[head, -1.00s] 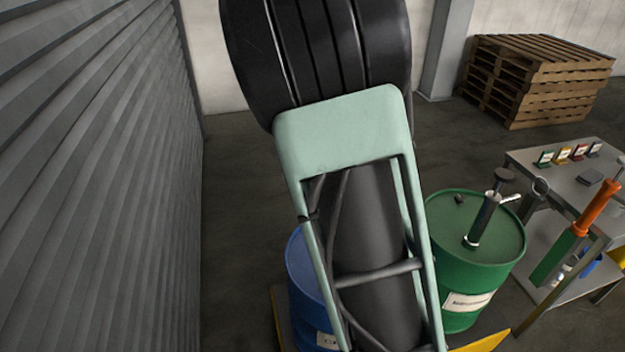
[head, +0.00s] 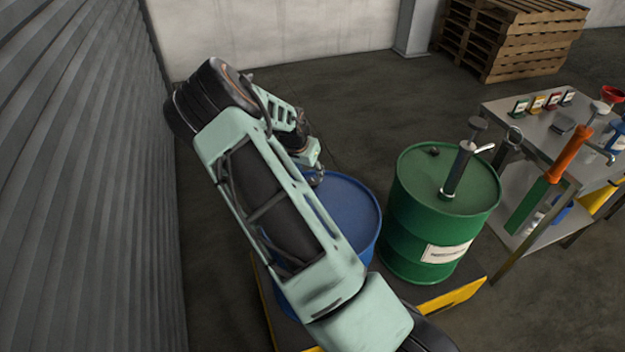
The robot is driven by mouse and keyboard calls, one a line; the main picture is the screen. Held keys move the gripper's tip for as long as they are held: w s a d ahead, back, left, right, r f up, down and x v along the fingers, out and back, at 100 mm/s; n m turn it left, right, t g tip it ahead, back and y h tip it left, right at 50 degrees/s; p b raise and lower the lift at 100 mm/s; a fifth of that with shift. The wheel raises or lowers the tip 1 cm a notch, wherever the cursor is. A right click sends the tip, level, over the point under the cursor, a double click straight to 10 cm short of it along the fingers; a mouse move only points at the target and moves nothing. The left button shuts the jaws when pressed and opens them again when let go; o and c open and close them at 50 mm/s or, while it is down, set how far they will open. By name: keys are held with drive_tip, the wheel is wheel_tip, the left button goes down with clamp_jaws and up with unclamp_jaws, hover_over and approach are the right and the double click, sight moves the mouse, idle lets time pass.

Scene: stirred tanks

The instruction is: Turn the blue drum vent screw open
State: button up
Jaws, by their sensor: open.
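The blue drum (head: 345,210) stands left of the green drum in the head view. My arm crosses in front of it and hides its left part and much of its side. My gripper (head: 317,179) is small in view at the far left rim of the blue drum's top and looks open. Whether it touches anything there I cannot tell. The vent screw is not visible; the gripper and arm may hide it.
A green drum (head: 408,235) with a hand pump (head: 458,170) stands close on the right. Both drums stand on a yellow-edged base (head: 452,297). A steel table (head: 535,125) is at right, pallets (head: 510,40) behind. A ribbed wall (head: 75,180) runs along the left.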

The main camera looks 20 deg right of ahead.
sight(313, 182)
drive_tip(key=x, duration=0.6)
drive_tip(key=c, duration=1.2)
